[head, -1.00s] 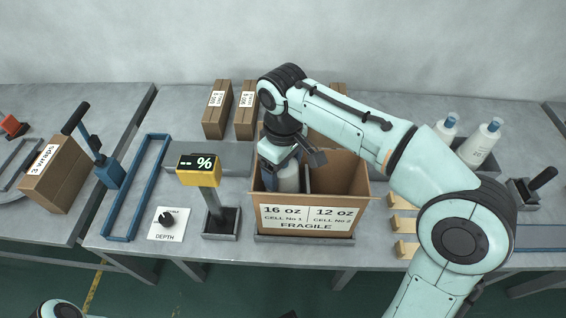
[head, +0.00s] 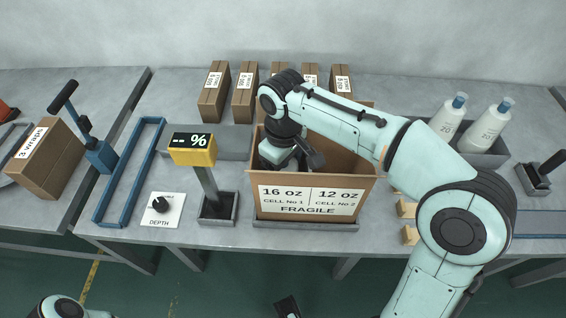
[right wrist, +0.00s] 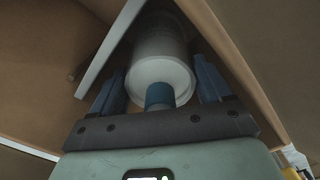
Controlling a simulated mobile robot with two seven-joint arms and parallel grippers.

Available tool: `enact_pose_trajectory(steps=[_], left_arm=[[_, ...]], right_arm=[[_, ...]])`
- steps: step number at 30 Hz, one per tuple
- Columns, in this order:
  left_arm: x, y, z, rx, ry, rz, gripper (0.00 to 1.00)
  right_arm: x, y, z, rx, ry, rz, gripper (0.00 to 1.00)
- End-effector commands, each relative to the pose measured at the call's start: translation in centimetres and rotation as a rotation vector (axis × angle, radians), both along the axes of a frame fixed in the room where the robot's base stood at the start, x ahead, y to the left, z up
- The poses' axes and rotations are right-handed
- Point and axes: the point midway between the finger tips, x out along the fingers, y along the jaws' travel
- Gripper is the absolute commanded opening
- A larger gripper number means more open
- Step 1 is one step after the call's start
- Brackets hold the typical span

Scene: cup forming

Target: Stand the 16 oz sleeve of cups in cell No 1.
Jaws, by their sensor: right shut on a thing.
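The carton (head: 315,228) stands on the bench, marked 16 oz Cell No 1 on the left and 12 oz Cell No 2 on the right. My right gripper (right wrist: 160,88) is down in the carton's left part. It is shut on the white 16 oz sleeve (right wrist: 160,50), around its blue end (right wrist: 159,96). A divider edge (right wrist: 108,50) runs close beside the sleeve in the right wrist view. In the head view the gripper and carton wall hide the sleeve; whether its base touches the floor I cannot tell. A dark tip at the bottom edge seems to be my left gripper (head: 287,307).
Several brown boxes (head: 214,92) stand behind the carton.

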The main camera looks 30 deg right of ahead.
Motion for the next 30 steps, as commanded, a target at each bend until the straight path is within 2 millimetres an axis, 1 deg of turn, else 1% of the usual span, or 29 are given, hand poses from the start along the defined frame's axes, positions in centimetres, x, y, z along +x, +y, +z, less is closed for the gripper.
enact_pose_trajectory(steps=[3, 23, 24, 25, 26, 30], left_arm=[[0.07, -0.01, -0.14, 0.000, -0.003, 0.000, 0.43], [0.07, -0.01, -0.16, 0.000, -0.003, 0.001, 0.43], [0.07, -0.01, -0.16, 0.000, -0.003, 0.001, 0.43], [0.07, -0.01, -0.16, 0.000, -0.003, 0.001, 0.43], [0.07, -0.01, -0.16, 0.000, -0.003, 0.001, 0.43], [0.07, -0.01, -0.16, 0.000, -0.002, 0.001, 0.43]], right_arm=[[0.00, -0.01, -0.29, 0.000, 0.000, 0.000, 0.31], [0.02, 0.00, -0.59, 0.000, -0.001, 0.000, 0.31], [0.02, 0.00, -0.59, 0.000, -0.001, 0.000, 0.85], [0.02, 0.00, -0.58, 0.000, -0.001, 0.000, 0.94], [0.02, 0.00, -0.58, 0.000, -0.001, 0.000, 1.00], [0.02, 0.00, -0.58, 0.000, -0.001, 0.000, 1.00]])
